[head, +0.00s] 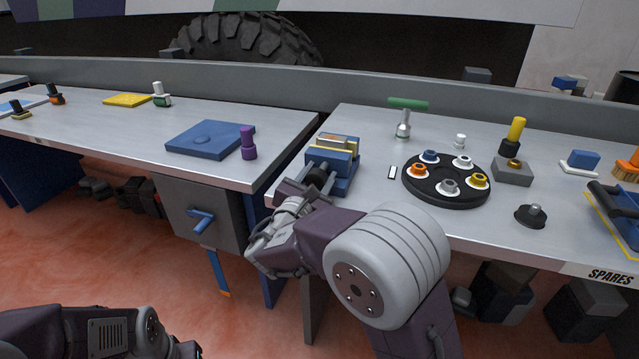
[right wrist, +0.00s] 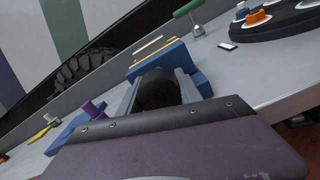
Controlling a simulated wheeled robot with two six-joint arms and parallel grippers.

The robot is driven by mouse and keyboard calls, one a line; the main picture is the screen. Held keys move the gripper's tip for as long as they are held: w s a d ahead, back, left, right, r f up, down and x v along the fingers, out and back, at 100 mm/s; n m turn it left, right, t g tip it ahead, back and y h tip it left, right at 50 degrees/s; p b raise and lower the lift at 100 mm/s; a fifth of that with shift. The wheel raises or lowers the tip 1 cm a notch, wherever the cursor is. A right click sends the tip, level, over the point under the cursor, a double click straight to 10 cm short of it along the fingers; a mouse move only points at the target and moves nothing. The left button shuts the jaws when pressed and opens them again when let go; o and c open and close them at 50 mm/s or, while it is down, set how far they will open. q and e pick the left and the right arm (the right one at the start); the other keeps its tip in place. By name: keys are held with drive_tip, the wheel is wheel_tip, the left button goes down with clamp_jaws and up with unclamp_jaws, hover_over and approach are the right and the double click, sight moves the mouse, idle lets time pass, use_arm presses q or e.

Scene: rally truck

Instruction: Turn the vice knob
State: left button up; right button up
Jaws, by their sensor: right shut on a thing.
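The blue vice (head: 345,162) sits at the left front corner of the right bench, with a yellow strip and a tan block at its top. Its dark round knob (head: 316,171) faces the bench's front edge. My right gripper (head: 314,177) is at the knob, its fingers on either side, shut on it. In the right wrist view the black knob (right wrist: 158,90) fills the space between the two grey fingers, with the blue vice (right wrist: 152,61) just behind. Part of my left arm shows at the lower left in the head view; its gripper is not visible.
A black round tray (head: 446,199) with coloured fittings stands right of the vice. A green-topped tool (head: 407,106) stands behind it. The left bench holds a blue plate (head: 205,141) and a purple peg (head: 248,143). A gap separates the benches.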

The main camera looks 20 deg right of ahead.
drive_tip(key=shift+f+m+b, duration=0.15)
drive_tip(key=shift+m+b, duration=0.15)
idle(0.4)
drive_tip(key=o, duration=1.4)
drive_tip(key=shift+c, duration=0.2)
drive_tip(key=p+v, duration=0.1)
drive_tip(key=v, duration=0.8)
drive_tip(key=shift+p, duration=0.35)
drive_tip(key=shift+a, duration=0.1)
